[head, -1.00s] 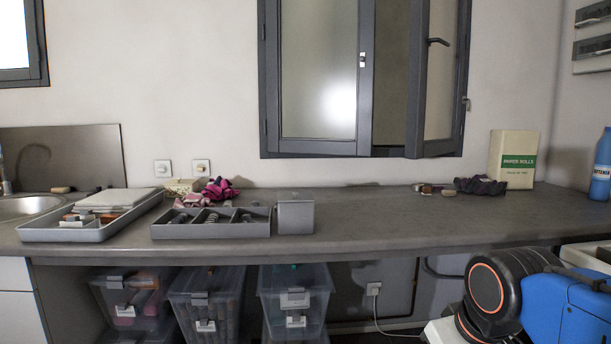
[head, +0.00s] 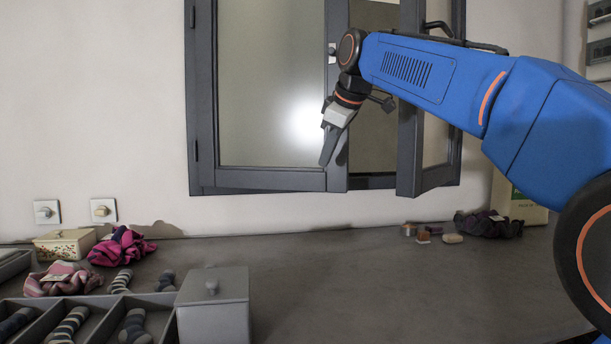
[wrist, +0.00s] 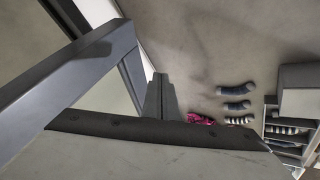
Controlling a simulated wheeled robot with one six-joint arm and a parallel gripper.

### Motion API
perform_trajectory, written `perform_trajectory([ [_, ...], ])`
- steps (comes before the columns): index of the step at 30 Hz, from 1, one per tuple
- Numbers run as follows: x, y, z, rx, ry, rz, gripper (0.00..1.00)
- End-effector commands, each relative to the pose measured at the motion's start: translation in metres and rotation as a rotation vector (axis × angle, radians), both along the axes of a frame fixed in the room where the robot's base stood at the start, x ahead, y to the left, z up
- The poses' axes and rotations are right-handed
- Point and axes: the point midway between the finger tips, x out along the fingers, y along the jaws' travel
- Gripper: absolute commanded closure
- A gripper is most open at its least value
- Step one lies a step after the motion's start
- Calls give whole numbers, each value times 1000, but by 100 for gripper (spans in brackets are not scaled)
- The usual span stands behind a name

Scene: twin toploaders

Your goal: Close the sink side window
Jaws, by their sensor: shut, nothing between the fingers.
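The window has a dark grey frame (head: 191,100) with two leaves. The left leaf (head: 270,90), on the sink side, has frosted glass and a small pale catch on its right upright; it appears slightly ajar, though how far is hard to tell. The right leaf (head: 409,150) stands swung open, with a dark gap between the leaves. My gripper (head: 328,162) is shut and empty, pointing down in front of the left leaf's lower right upright. Whether it touches is unclear. In the wrist view, my gripper (wrist: 160,78) is beside a grey leaf corner (wrist: 118,42).
The grey counter (head: 330,280) below is mostly clear in the middle. At left are a compartment tray with socks, a lidded grey box (head: 212,305) and pink cloths (head: 120,247). Small blocks (head: 424,234) and a dark cloth (head: 488,224) lie below the right leaf.

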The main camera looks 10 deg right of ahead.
Motion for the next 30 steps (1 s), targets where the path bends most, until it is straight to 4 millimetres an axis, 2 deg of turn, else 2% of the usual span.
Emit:
perform_trajectory([
  [3,8,4,9,-11,-12,26,100],
  [7,14,6,5,-15,-12,32,100],
  [24,68,20,-71,-15,-10,30,100],
  [30,92,8,-70,-15,-13,28,100],
])
